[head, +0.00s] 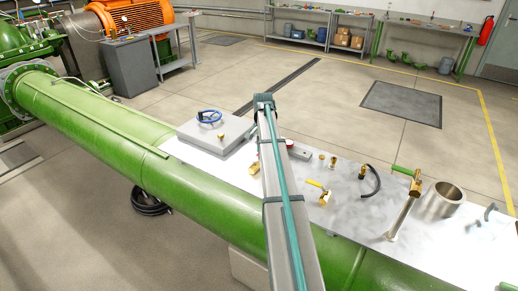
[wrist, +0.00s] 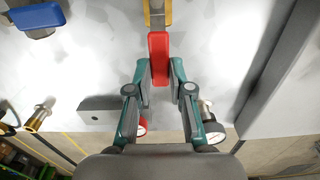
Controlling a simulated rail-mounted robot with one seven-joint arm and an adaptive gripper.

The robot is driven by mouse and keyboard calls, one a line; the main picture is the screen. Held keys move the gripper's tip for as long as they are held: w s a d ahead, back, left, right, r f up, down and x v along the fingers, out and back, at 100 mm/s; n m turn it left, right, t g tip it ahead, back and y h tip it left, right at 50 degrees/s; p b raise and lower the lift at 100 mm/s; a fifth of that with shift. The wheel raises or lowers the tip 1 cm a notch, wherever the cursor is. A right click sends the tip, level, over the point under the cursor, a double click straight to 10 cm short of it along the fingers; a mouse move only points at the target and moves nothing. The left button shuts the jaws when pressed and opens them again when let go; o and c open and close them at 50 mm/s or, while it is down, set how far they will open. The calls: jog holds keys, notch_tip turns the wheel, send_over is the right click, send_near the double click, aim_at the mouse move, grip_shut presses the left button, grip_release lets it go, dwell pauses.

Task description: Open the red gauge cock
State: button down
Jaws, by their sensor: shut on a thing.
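The red gauge cock's handle (wrist: 158,58) shows in the wrist view as a red grip pointing down from a brass-coloured body (wrist: 157,14) at the top edge. My gripper (wrist: 159,70) has its two fingers on either side of the lower part of this handle and is shut on it. The handle is in line with the body in this view. In the head view my arm hides the gripper. A small red piece (head: 290,143) shows just right of the arm there; I cannot tell whether it belongs to the cock.
Two small round gauges, one red-rimmed (wrist: 140,128) and one dark (wrist: 213,131), lie near the fingers. A blue handle (wrist: 38,18) is upper left.

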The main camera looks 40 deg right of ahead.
jog(key=c, duration=1)
grip_release()
jog(key=shift+c, duration=0.2)
jog(key=shift+r, duration=0.1)
notch_tip(320, 180, up, 12)
